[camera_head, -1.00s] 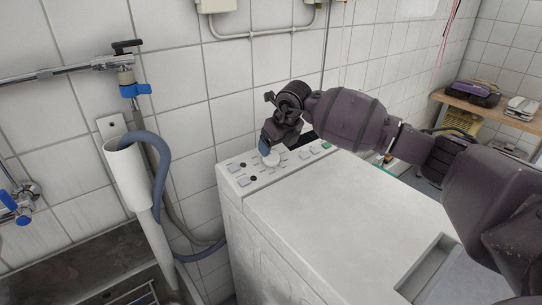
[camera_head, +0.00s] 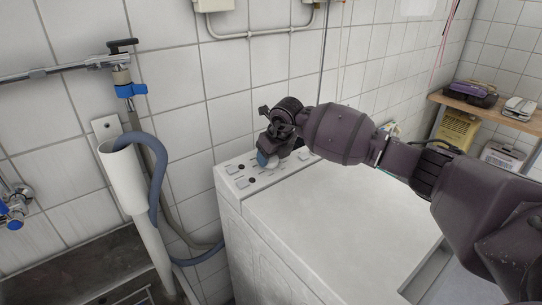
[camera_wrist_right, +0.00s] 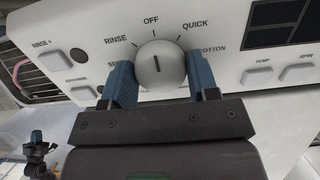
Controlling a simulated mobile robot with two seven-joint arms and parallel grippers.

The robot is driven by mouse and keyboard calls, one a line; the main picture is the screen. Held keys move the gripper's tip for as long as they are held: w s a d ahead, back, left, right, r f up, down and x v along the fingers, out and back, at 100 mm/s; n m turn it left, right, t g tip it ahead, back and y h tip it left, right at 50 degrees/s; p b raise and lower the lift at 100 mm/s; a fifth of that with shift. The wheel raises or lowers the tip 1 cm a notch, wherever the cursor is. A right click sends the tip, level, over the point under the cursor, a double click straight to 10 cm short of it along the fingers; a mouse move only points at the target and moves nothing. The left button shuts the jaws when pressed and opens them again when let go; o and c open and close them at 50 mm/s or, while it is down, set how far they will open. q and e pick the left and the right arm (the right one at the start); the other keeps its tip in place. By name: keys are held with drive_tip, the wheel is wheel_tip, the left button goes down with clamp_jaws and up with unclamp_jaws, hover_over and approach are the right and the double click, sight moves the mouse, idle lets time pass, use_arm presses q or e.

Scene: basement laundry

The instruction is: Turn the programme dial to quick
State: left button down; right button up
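The programme dial (camera_wrist_right: 158,66) is a round white knob on the washing machine's control panel (camera_wrist_right: 95,25). Its dark pointer line points up at OFF. RINSE is printed to its left, QUICK to its upper right and COTTON at its right. My right gripper (camera_wrist_right: 160,76) has its two blue fingers on either side of the dial, flush with its edges. In the head view the right gripper (camera_head: 265,160) is down at the panel and hides most of the dial. A small dark shape with a blue tip at the lower left of the wrist view looks like my left gripper (camera_wrist_right: 36,145).
Push buttons, including TEMP (camera_wrist_right: 258,75) and SPIN (camera_wrist_right: 297,73), sit beside the dial. The white machine top (camera_head: 330,220) is bare. A grey hose (camera_head: 158,170) and white standpipe (camera_head: 125,178) stand at its left. The tiled wall is close behind.

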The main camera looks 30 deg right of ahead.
drive_tip(key=shift+c, duration=0.8)
drive_tip(key=shift+r+m+p, duration=0.15)
drive_tip(key=shift+m+p, duration=0.2)
drive_tip(key=shift+m, duration=0.05)
drive_tip(key=m+p, duration=0.2)
drive_tip(key=shift+r+m, duration=0.15)
drive_tip(key=shift+m, duration=0.25)
drive_tip(key=shift+m+h+p, duration=0.3)
drive_tip(key=shift+m+p, duration=0.35)
drive_tip(key=shift+m, duration=0.45)
drive_tip(key=shift+m+p, duration=0.4)
drive_tip(key=shift+m, duration=0.4)
drive_tip(key=shift+f, duration=0.25)
drive_tip(key=shift+m, duration=0.4)
drive_tip(key=o, duration=0.9)
